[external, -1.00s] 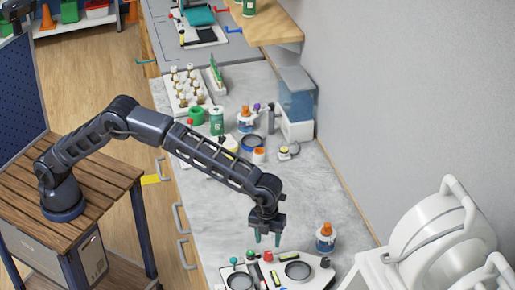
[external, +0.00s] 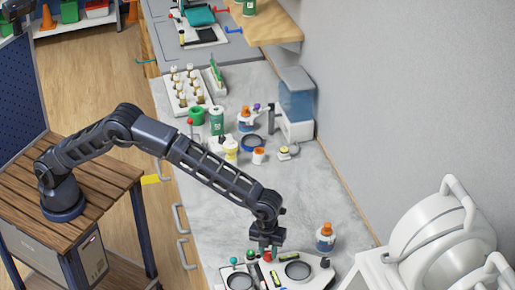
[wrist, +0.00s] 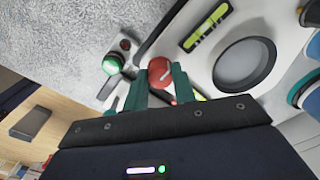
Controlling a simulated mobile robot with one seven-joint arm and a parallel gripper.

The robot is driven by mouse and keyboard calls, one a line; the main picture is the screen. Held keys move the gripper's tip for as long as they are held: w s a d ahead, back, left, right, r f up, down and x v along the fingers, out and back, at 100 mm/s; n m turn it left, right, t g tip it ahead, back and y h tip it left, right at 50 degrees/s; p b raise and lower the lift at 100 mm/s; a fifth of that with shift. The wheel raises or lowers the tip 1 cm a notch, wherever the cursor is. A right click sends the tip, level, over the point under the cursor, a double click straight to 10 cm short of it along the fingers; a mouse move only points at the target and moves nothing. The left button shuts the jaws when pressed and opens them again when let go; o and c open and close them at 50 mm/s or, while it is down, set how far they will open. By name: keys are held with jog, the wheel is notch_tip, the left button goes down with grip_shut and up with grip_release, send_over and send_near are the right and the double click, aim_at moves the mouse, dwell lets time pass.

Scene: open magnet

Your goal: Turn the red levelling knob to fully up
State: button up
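The red levelling knob (wrist: 160,72), a round cap with a pale line on it, is on the white instrument panel (wrist: 285,50). In the external view, the red knob (external: 267,256) is partly hidden under my gripper (external: 264,248). In the wrist view, the teal fingers of my gripper (wrist: 160,84) stand on either side of the knob, one left and one right. They look open around it; whether either touches it is unclear. A yellow-green bubble vial (wrist: 206,27) lies above and right of the knob in the wrist view.
A green knob (wrist: 110,65) is close to the left finger. A dark round dish (wrist: 244,62) is to the right. A bottle with an orange cap (external: 325,238) stands behind the panel.

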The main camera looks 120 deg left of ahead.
jog(key=shift+c, duration=0.7)
jog(key=shift+n, duration=0.3)
